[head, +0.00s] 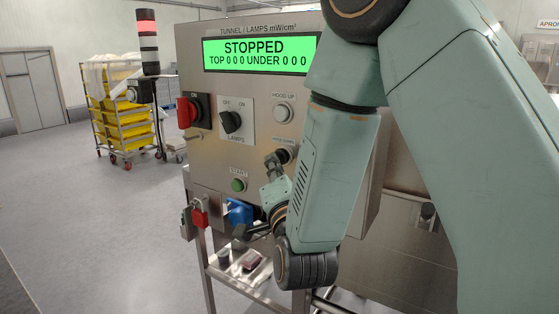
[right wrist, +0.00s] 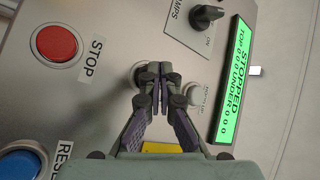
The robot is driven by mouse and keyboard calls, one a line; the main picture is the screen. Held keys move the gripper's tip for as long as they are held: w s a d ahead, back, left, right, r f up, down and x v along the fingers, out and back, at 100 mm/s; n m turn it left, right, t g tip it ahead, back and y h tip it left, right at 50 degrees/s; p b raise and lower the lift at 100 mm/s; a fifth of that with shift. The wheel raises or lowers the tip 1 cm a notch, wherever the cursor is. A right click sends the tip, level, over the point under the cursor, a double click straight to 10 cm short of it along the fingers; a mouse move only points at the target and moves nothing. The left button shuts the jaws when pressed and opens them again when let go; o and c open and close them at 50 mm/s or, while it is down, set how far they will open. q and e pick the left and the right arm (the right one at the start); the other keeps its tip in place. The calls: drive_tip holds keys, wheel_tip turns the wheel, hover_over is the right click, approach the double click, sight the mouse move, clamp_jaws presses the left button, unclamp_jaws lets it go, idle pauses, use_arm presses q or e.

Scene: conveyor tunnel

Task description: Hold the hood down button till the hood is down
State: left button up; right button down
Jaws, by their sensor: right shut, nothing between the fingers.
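The hood down button (head: 289,153) is on the steel control panel (head: 262,88), under the pale hood up button (head: 284,112). My right gripper (head: 275,158) is shut and empty, with its fingertips at the hood down button and covering part of it. In the right wrist view the closed fingertips (right wrist: 160,76) lie over the round button, and only its edge (right wrist: 137,76) shows. The hood up button (right wrist: 199,95) is beside them. I cannot tell whether the fingertips touch the button or press it in. The hood itself cannot be made out. My left gripper is not in view.
The green display (head: 258,52) reads STOPPED. The lamps switch (head: 231,121), red rotary switch (head: 188,112), green button (head: 238,185) and blue button (head: 238,212) are nearby. The red stop button (right wrist: 56,43) shows in the wrist view. A trolley of yellow crates (head: 118,118) stands behind left.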

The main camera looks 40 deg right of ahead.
drive_tip(key=shift+s+a, duration=0.15)
drive_tip(key=shift+a, duration=0.3)
drive_tip(key=shift+d, duration=0.1)
